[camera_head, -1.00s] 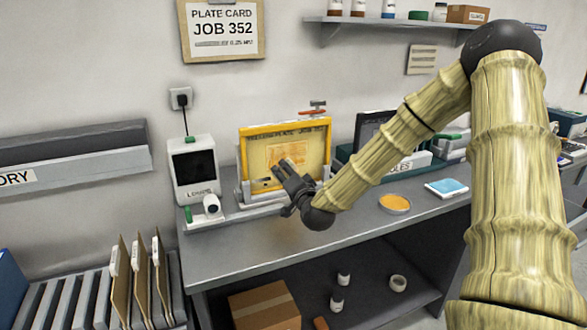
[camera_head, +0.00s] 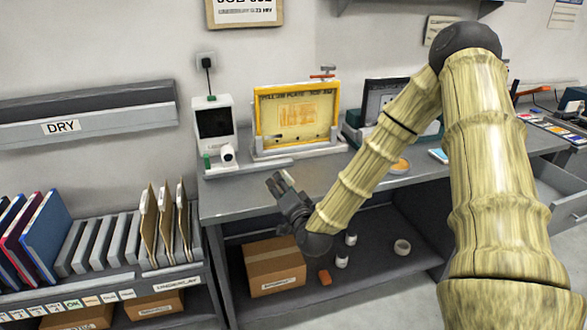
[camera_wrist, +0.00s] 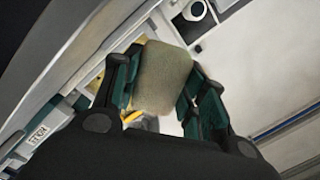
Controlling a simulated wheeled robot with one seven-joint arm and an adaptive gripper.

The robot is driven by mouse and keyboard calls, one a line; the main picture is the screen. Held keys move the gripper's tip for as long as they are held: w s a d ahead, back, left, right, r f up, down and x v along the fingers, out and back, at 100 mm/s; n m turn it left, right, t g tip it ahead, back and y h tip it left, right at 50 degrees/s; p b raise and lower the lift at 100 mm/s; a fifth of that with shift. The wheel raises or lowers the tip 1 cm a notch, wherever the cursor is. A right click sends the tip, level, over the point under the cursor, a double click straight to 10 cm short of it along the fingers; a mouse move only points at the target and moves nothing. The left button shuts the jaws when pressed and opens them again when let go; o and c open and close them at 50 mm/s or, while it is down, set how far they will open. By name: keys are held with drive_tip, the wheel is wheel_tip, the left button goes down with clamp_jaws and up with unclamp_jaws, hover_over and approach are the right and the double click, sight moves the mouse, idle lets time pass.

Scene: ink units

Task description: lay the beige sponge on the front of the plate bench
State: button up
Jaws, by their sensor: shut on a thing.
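The beige sponge (camera_wrist: 164,77) is between the fingers of my gripper (camera_wrist: 160,88) in the wrist view, and the gripper is shut on it. In the head view my gripper (camera_head: 279,183) is in front of the plate bench (camera_head: 228,211), near its front edge. The sponge cannot be made out in the head view. A yellow-framed plate (camera_head: 296,112) stands upright at the back of the bench.
A white device (camera_head: 215,128) with a dark screen stands left of the plate. A round orange dish (camera_head: 401,166) lies to the right, partly behind my arm. The front left of the bench top is clear. A cardboard box (camera_head: 274,266) sits on the shelf below.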

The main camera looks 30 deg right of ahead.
drive_tip(key=s+a+f+y, duration=0.1)
drive_tip(key=s+a+f, duration=0.1)
drive_tip(key=a+f, duration=0.2)
drive_tip(key=s+a+f, duration=0.3)
drive_tip(key=a+f, duration=0.2)
drive_tip(key=a, duration=0.3)
drive_tip(key=s+a+f+n+y, duration=0.1)
drive_tip(key=s+a+f, duration=0.2)
drive_tip(key=a+f, duration=0.2)
drive_tip(key=shift+a+y, duration=0.3)
drive_tip(key=shift+a, duration=0.65)
